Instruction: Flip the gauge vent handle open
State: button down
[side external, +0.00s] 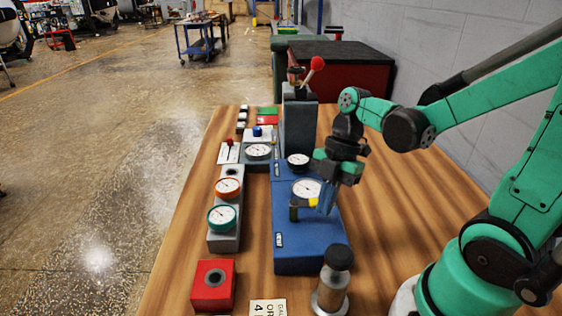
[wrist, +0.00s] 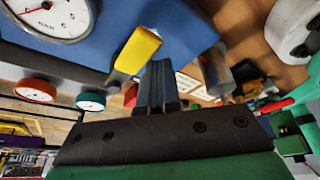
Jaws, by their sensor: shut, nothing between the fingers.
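The yellow gauge vent handle (side external: 303,203) sits at the front part of the blue block (side external: 308,250), below a white-faced gauge (side external: 306,188). In the wrist view the yellow handle (wrist: 138,50) lies just left of my fingertips, with the white gauge (wrist: 52,15) at upper left. My gripper (side external: 327,207) points down beside the handle's right end, its fingers shut and empty. In the wrist view my gripper (wrist: 160,66) is close to the handle; I cannot tell whether they touch. The handle's pivot is partly hidden.
A grey block with orange (side external: 228,188) and teal (side external: 221,217) gauges stands left of the blue block. A red box (side external: 213,286) and a black-topped cylinder (side external: 335,279) stand in front. A red-knobbed lever (side external: 316,64) rises behind. Bare wooden table (side external: 395,215) lies to the right.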

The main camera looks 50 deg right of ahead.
jog(key=shift+d, duration=0.2)
dwell(0.4)
jog(key=s+a, duration=0.2)
jog(key=shift+s+a, duration=0.3)
jog(key=shift+a, duration=0.1)
jog(key=shift+r, duration=0.4)
jog(key=w+a+v, duration=0.1)
jog(key=w+v, duration=0.1)
jog(key=v, duration=0.7)
jog(key=w+f+m+t+h, duration=0.1)
jog(key=m+t, duration=0.1)
jog(key=m, duration=0.4)
jog(key=w+a+f+m+t+h, duration=0.1)
jog(key=m+t, duration=0.2)
jog(key=m, duration=0.3)
jog(key=w+a+f+m+t+h, duration=0.1)
jog(key=m+t, duration=0.1)
jog(key=m, duration=0.4)
jog(key=shift+w+f+h, duration=0.15)
jog(key=shift+f+h, duration=0.25)
